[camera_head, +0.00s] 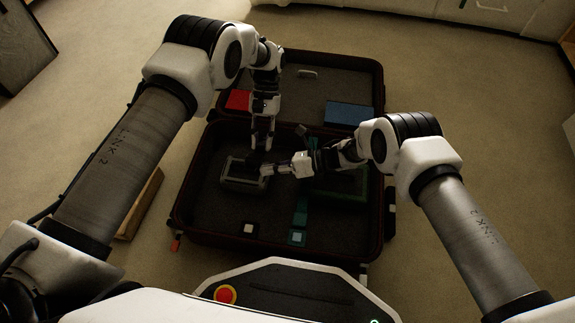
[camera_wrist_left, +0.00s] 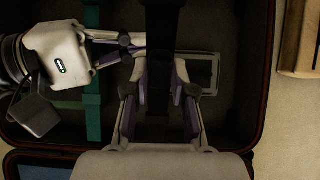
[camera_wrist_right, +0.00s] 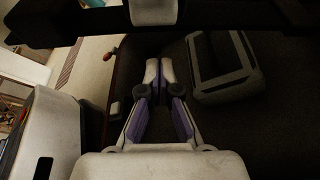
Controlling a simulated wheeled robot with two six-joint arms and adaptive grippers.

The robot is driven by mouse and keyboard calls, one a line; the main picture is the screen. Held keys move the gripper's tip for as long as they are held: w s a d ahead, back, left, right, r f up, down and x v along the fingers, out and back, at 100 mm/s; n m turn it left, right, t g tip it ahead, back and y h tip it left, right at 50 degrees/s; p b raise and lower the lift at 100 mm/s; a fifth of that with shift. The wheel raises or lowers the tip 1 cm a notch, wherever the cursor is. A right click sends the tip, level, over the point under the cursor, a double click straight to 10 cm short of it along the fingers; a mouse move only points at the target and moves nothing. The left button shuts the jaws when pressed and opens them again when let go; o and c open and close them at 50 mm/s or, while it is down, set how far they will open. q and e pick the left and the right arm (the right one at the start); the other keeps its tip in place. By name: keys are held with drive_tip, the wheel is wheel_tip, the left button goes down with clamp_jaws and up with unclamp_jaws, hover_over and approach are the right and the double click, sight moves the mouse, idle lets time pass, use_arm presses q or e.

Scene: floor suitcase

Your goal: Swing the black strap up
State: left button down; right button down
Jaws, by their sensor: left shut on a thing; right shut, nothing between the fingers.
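The black strap (camera_wrist_left: 161,35) shows in the left wrist view as a wide dark band running from the top edge down between my left fingers. My left gripper (camera_wrist_left: 160,92) is shut on it, above the open suitcase (camera_head: 190,205). In the head view, my left gripper (camera_head: 258,155) points down near the middle of the case, where the strap is hard to make out against the dark lining. My right gripper (camera_wrist_right: 160,75) is shut and empty. In the head view my right gripper (camera_head: 270,169) lies just below the left one. A dark band, probably the strap, crosses the top of the right wrist view.
A grey-framed box (camera_head: 236,187) lies by both grippers. Red (camera_head: 237,99) and blue (camera_head: 349,113) items lie in the far half. A wooden piece (camera_head: 142,203) is on the floor, left.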

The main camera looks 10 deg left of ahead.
drive_tip(key=shift+w+d+r, duration=0.1)
drive_tip(key=shift+w+r, duration=0.5)
drive_tip(key=shift+r, duration=0.2)
drive_tip(key=shift+w+d+r, duration=0.1)
drive_tip(key=shift+w+r, duration=0.5)
drive_tip(key=shift+r, duration=0.15)
use_arm(q)
drive_tip(key=shift+s+f, duration=0.1)
drive_tip(key=shift+f, duration=0.1)
use_arm(e)
drive_tip(key=shift+w+r, duration=0.8)
drive_tip(key=shift+r, duration=0.2)
use_arm(q)
drive_tip(key=c, duration=1)
unclamp_jaws()
drive_tip(key=shift+o, duration=0.2)
drive_tip(key=shift+r, duration=0.15)
use_arm(e)
drive_tip(key=shift+s+f, duration=0.1)
drive_tip(key=shift+f, duration=0.1)
